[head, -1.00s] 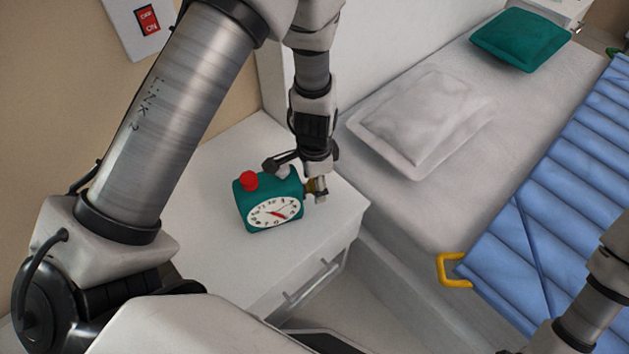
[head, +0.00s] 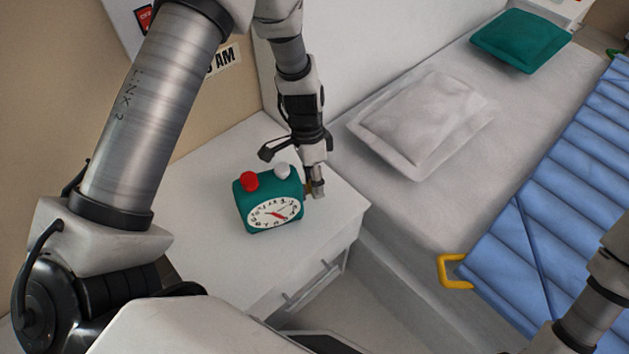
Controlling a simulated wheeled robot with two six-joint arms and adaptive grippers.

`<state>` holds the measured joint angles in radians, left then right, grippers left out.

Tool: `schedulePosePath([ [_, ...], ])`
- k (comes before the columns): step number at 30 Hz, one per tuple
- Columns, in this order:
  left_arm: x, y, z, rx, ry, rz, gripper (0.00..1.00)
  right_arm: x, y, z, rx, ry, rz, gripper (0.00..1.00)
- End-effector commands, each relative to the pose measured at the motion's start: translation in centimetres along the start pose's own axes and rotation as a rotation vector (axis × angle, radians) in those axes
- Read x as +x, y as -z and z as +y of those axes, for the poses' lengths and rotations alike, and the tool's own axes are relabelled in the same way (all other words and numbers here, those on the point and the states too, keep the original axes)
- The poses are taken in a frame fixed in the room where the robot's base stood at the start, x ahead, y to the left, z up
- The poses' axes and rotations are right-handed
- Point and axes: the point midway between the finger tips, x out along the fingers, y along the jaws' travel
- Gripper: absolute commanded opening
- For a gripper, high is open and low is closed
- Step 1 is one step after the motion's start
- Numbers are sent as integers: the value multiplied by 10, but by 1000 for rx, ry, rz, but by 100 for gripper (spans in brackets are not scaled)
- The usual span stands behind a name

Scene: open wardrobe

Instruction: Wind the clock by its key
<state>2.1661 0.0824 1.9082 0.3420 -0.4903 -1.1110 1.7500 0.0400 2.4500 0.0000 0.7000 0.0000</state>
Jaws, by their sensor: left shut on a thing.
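A teal alarm clock (head: 268,200) with a white dial, a red knob (head: 250,180) and a white knob (head: 282,171) on top stands upright on a white bedside cabinet. A small brass-coloured key (head: 308,188) sticks out of its right side, mostly hidden by the fingers. My left gripper (head: 316,187) comes down from above at the clock's right side and is shut on the key. Part of my right arm shows at the lower right edge; its gripper is out of view.
The cabinet top (head: 205,225) is clear around the clock. A bed with a white pillow (head: 420,125), a teal cushion (head: 520,38) and a blue quilted cover (head: 545,215) stands to the right. A yellow handle (head: 452,270) is by the cover's corner.

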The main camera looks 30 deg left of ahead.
Motion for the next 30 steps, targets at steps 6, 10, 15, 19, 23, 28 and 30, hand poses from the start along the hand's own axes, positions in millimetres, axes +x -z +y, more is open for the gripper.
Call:
schedulePosePath([
  [6, 2, 0, -3, -2, -151, 0, 5, 3, 0, 0, 0, 0, 0, 66],
  [10, 2, 0, -4, -1, -219, 1, 5, 5, 0, 0, 0, 0, 0, 66],
  [15, 2, 0, -4, -2, -275, 0, 5, 7, 0, 0, 0, 0, 0, 66],
  [19, 2, 0, -4, -1, -295, -1, 5, 7, 0, 0, 0, 0, 0, 66],
  [23, 2, 0, -4, -1, -299, -1, 5, 7, 0, 0, 0, 0, 0, 66],
  [28, 2, 0, -4, -1, -298, -1, 5, 7, 0, 0, 0, 0, 0, 66],
  [30, 2, 0, -4, -1, -298, -1, 5, 7, 0, 0, 0, 0, 0, 66],
])
